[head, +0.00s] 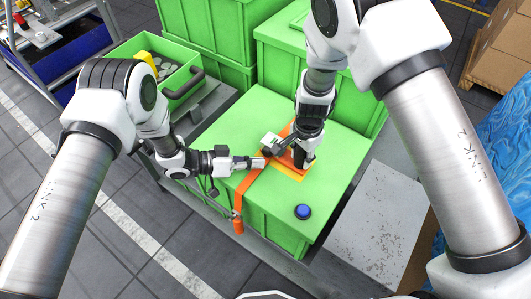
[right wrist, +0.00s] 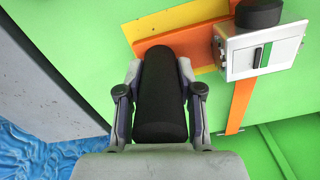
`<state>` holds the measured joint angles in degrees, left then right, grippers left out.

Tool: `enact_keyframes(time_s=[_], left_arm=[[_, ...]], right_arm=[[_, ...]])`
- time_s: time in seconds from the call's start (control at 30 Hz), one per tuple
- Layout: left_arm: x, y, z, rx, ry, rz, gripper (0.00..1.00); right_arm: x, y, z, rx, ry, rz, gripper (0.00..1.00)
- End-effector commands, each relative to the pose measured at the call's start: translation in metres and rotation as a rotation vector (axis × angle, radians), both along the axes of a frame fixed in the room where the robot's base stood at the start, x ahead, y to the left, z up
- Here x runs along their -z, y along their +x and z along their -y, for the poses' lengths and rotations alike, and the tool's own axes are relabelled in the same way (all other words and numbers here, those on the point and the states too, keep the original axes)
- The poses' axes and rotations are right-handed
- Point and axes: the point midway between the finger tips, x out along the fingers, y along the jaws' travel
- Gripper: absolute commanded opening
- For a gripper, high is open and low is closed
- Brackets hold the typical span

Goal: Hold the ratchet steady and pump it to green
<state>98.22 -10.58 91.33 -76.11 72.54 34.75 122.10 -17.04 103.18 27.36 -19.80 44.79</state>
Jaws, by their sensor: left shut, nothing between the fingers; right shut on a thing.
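The ratchet (head: 297,160) is an orange piece on a yellow patch on the green crate lid, with an orange strap (head: 250,180) running over the lid's edge. A white box (head: 270,139) with a green mark sits at it; in the right wrist view the box (right wrist: 262,55) shows dark and green strips. My right gripper (head: 301,156) is shut on the ratchet's black handle (right wrist: 160,95), which lies between its fingers in the right wrist view. My left gripper (head: 262,162) is shut and empty beside the ratchet, close to the strap; whether it touches is unclear.
A blue button (head: 303,211) sits on the crate lid (head: 225,125) near its front right corner. Green crates (head: 210,40) stand behind. An open green bin (head: 180,82) stands at the back left. Blue wrapped material (head: 505,140) and cardboard boxes (head: 500,45) are at the right.

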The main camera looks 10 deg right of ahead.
Motion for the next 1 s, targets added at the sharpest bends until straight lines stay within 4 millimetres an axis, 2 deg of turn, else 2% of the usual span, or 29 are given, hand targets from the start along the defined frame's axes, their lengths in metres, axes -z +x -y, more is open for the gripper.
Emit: enact_keyframes(time_s=[0.43, 1.0], left_arm=[[0.0, -0.032, -0.029, -0.001, 0.0, -0.001, 0.0], [0.0, -0.035, -0.031, 0.0, 0.0, 0.0, 0.0]], right_arm=[[0.001, -0.001, 0.0, 0.0, 0.0, -0.002, 0.0], [0.001, -0.001, 0.0, 0.0, 0.0, -0.002, 0.0]])
